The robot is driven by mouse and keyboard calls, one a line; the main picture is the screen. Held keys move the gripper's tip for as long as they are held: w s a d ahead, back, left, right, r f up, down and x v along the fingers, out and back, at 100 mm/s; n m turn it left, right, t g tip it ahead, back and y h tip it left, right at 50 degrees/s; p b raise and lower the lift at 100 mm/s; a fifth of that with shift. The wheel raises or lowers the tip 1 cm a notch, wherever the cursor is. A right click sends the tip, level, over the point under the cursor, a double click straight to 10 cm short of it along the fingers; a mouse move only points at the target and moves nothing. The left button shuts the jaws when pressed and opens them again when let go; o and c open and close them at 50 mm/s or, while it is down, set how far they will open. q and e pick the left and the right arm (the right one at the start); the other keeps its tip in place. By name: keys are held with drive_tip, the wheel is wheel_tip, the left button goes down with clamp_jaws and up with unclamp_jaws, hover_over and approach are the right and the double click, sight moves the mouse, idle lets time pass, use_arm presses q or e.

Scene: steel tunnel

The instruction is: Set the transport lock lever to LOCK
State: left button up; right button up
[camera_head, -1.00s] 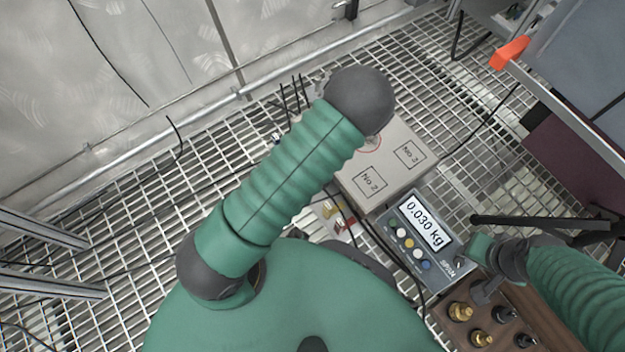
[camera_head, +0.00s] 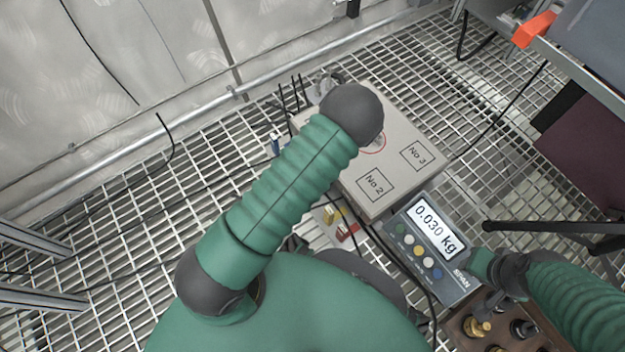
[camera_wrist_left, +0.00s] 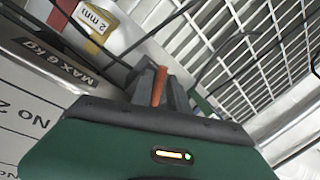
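The pale weighing scale with squares marked No 2 and No 3 (camera_head: 348,200) sits on the grating. Its display unit (camera_head: 436,232) reads 0.030 kg. My left arm reaches over the scale, and its dark wrist hides the left gripper in the head view. In the left wrist view the dark fingers of my left gripper (camera_wrist_left: 157,92) stand close on both sides of a narrow orange-brown lever (camera_wrist_left: 159,84) and appear shut on it. Any LOCK marking is not readable. My right gripper (camera_head: 497,285) is by the display unit, above the weight box; its finger opening is unclear.
A wooden box (camera_head: 465,327) with brass and dark weights stands at the lower right. Small yellow and red pieces (camera_head: 342,228) lie left of the display unit. Cables cross the grating (camera_head: 120,215). An orange-ended shelf edge (camera_head: 535,30) juts in at upper right.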

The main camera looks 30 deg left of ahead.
use_arm(q)
clamp_jaws()
drive_tip(key=shift+d+r+n+p, duration=0.3)
drive_tip(key=shift+n+p, duration=0.4)
drive_tip(key=shift+p, duration=0.45)
drive_tip(key=shift+w+d+n+p, duration=0.15)
drive_tip(key=shift+d+n+p, duration=0.1)
drive_tip(key=shift+n+p, duration=0.55)
drive_tip(key=shift+w+d+f+n+g+p, duration=0.1)
drive_tip(key=shift+d+n+g+p, duration=0.1)
drive_tip(key=shift+n+p, duration=0.2)
drive_tip(key=shift+w+d+n+g+p, duration=0.1)
drive_tip(key=shift+n+g+p, duration=0.1)
drive_tip(key=shift+n+p, duration=0.2)
drive_tip(key=shift+w+d+f+n+g+h+p, duration=0.15)
drive_tip(key=shift+w+d+n+h+p, duration=0.15)
drive_tip(key=shift+n, duration=0.9)
drive_tip(key=shift+w+d+n+g+h+p, duration=0.15)
drive_tip(key=shift+w+n+p, duration=0.2)
drive_tip(key=shift+n, duration=0.85)
drive_tip(key=shift+w+d+f+n+g+h+p, duration=0.1)
drive_tip(key=shift+w+d+n+h+p, duration=0.25)
drive_tip(key=shift+n, duration=0.85)
drive_tip(key=shift+w+a, duration=0.1)
drive_tip(key=shift+w, duration=0.05)
